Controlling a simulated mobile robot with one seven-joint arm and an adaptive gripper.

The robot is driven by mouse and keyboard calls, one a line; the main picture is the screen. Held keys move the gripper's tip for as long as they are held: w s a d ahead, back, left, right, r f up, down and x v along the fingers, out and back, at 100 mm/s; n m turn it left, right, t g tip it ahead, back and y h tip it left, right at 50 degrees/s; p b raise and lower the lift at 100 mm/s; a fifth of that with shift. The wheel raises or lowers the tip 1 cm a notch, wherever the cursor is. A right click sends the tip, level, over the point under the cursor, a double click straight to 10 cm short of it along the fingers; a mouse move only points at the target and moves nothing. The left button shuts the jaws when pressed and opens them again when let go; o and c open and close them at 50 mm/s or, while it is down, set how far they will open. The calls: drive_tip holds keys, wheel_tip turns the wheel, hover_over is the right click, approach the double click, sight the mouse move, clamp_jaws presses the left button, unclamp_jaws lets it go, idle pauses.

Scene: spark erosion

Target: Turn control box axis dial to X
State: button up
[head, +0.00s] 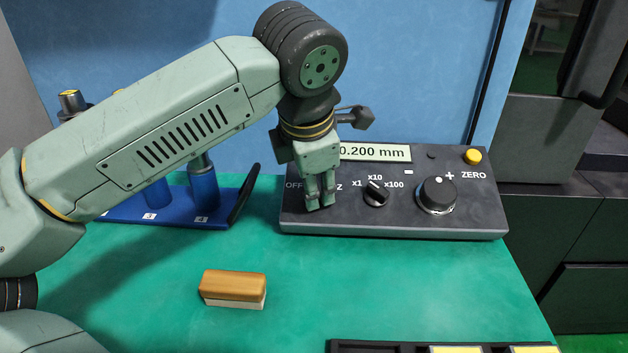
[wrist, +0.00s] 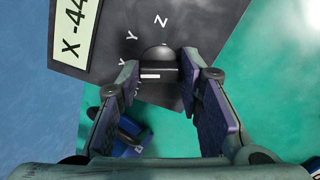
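The control box (head: 400,225) is a dark sloped panel at the back of the green table; it also fills the top of the wrist view (wrist: 205,25). Its axis dial (wrist: 158,56) is a black knob with a white mark, with the letters Z and Y and other partly covered marks around it. Which letter the dial points to I cannot tell. My gripper (head: 320,200) points down over the left part of the box and hides the dial in the head view. In the wrist view its fingers (wrist: 158,70) stand open on either side of the dial, with visible gaps.
On the box are a multiplier knob (head: 376,194), a large round dial (head: 436,194) and a yellow ZERO button (head: 473,156). A blue rack (head: 205,212) stands left of the box. A wooden block (head: 233,285) lies in front; a dark tray (head: 380,347) is at the bottom edge.

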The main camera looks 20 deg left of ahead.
drive_tip(key=o, duration=0.4)
drive_tip(key=shift+c, duration=0.2)
drive_tip(key=v, duration=0.7)
drive_tip(key=shift+r, duration=0.25)
drive_tip(key=shift+s, duration=0.15)
